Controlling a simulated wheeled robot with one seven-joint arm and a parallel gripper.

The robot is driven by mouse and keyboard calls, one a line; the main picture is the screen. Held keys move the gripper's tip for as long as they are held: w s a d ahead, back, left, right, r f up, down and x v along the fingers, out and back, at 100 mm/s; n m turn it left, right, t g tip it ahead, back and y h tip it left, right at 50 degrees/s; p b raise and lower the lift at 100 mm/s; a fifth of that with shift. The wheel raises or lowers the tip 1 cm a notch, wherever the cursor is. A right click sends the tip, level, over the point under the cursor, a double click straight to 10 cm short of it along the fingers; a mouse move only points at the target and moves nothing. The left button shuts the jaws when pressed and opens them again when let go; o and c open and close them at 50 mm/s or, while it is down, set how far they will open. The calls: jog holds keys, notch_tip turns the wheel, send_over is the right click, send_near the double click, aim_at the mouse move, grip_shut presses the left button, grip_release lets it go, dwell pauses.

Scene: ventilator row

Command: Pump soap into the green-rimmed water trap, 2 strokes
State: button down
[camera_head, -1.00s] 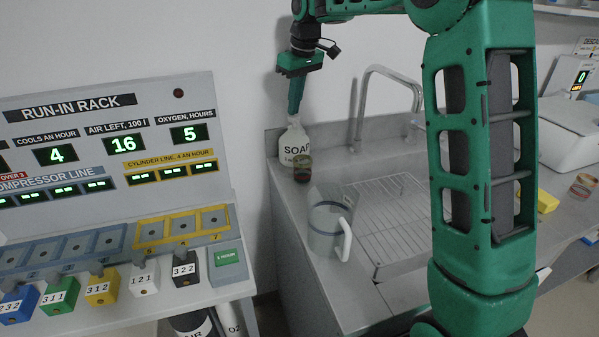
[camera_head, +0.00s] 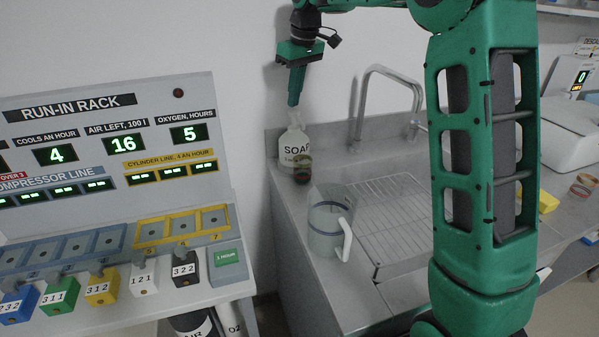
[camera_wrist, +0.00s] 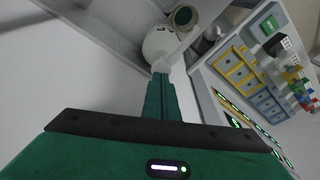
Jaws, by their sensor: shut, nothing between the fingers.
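The white soap bottle (camera_head: 299,150) stands upright at the back left corner of the sink counter, its pump at the top. The water trap (camera_head: 302,172), a small jar with a greenish rim, stands right in front of the bottle. In the wrist view the bottle (camera_wrist: 160,42) lies beyond my fingertips, with the round green rim of the trap (camera_wrist: 184,16) beside it. My gripper (camera_head: 293,103) points down, shut and empty, just above the pump head. I cannot tell whether the fingertips touch the pump. The inside of the trap is too small to read.
A clear jug (camera_head: 326,222) with a white handle stands in front of the trap. A tap (camera_head: 362,105) and a ridged drainer (camera_head: 395,215) are to the right. The run-in rack (camera_head: 110,150) stands left, across a gap. Another small jar (camera_head: 583,187) sits far right.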

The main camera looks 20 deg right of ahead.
dwell(0.3)
notch_tip(320, 180, up, 6)
dwell(0.7)
jog(key=s+d+f+m, duration=0.25)
jog(key=s+d, duration=0.25)
jog(key=s, duration=0.3)
jog(key=s+d+f+m+g+h, duration=0.1)
jog(key=s+d+f+m, duration=0.2)
jog(key=s, duration=0.6)
jog(key=s+d+f+m, duration=0.2)
jog(key=s+d, duration=0.4)
jog(key=s, duration=0.2)
jog(key=s+f+m, duration=0.1)
jog(key=s+f, duration=0.3)
jog(key=s, duration=0.3)
jog(key=s+d+f+m, duration=0.1)
jog(key=s+f+m, duration=0.1)
jog(key=s+f, duration=0.2)
jog(key=s+d+f+m+g, duration=0.1)
jog(key=s+f, duration=0.3)
jog(key=s, duration=0.7)
jog(key=shift+s+d+f+m, duration=0.1)
jog(key=shift+d+m, duration=0.15)
jog(key=shift+m, duration=0.2)
